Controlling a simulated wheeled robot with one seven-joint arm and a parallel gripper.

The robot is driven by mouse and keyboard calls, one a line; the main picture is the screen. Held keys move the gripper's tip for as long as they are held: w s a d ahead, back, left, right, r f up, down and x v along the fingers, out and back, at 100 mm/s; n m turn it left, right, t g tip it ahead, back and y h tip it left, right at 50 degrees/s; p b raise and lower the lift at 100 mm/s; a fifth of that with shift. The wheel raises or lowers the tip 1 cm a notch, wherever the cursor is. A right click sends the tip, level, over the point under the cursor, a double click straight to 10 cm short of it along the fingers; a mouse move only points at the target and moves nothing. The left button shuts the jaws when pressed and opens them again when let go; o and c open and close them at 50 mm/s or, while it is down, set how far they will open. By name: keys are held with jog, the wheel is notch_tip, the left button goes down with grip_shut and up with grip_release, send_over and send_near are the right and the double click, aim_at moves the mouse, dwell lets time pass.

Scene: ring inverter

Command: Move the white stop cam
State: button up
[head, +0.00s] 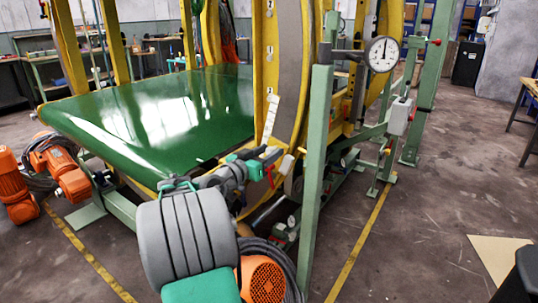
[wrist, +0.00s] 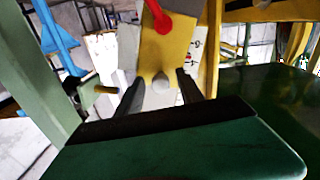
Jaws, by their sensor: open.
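A small whitish piece (head: 286,163), which looks like the stop cam, sits low on the yellow ring frame just beyond my gripper (head: 270,155). In the wrist view, a pale rounded end (wrist: 162,86) shows between the fingertips of my gripper (wrist: 160,92), at the lower edge of a yellow plate (wrist: 158,55). I cannot tell whether this is the same piece or whether the fingers touch it. The fingers are apart, one on each side of it. A red lever (wrist: 157,15) is on the plate; a red part (head: 268,175) shows below my gripper in the head view.
A green post (head: 317,165) stands close to the right of my gripper. The shiny green bed (head: 150,115) lies to the left. A dial gauge (head: 382,54) and grey box (head: 399,116) are further right. Orange motors (head: 60,170) stand at the left.

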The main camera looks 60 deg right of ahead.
jog(key=shift+d, duration=0.2)
jog(key=shift+c, duration=0.4)
grip_shut()
dwell(0.9)
